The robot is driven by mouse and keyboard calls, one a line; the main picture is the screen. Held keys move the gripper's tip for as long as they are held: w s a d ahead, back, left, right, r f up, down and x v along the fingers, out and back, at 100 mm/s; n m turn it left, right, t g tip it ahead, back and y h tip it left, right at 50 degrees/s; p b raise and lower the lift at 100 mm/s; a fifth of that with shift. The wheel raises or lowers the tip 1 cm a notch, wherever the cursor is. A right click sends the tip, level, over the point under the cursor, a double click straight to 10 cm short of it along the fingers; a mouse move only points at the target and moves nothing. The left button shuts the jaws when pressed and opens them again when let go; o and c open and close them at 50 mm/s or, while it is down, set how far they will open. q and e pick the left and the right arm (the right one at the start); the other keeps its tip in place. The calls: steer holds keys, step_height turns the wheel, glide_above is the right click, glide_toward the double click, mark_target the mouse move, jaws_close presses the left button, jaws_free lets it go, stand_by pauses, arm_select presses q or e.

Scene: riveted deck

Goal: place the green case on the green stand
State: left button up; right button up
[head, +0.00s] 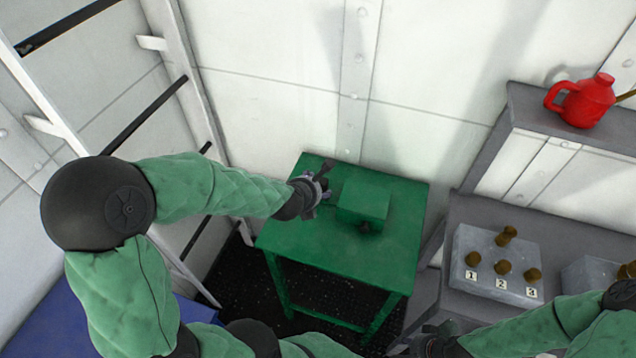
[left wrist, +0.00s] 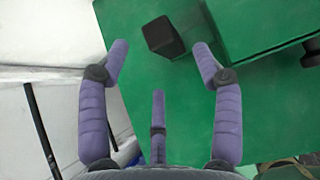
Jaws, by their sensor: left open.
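The green case (head: 363,200) is a box that appears to rest on the top of the green stand (head: 290,238), a small green table against the wall. In the left wrist view the case (left wrist: 255,22) is at upper right, with a dark knob on its side. A dark block (left wrist: 163,36), possibly its handle, shows between my left fingertips. My left gripper (head: 322,184) is open beside the case's left side, and its open fingers (left wrist: 160,50) hold nothing. My right gripper (head: 438,338) is low at the bottom edge, partly hidden; its jaws are unclear.
A grey bench at right holds a grey block (head: 480,250) with brown knobs and number labels. A red jug (head: 583,101) stands on a higher grey shelf. A white ladder-like frame (head: 195,90) with black rungs stands at left. A blue surface (head: 60,325) is at lower left.

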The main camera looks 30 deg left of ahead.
arm_select(q)
steer(key=p+v, duration=0.1)
steer(key=v, duration=0.4)
steer(key=shift+p, duration=0.35)
steer(key=shift+w, duration=0.1)
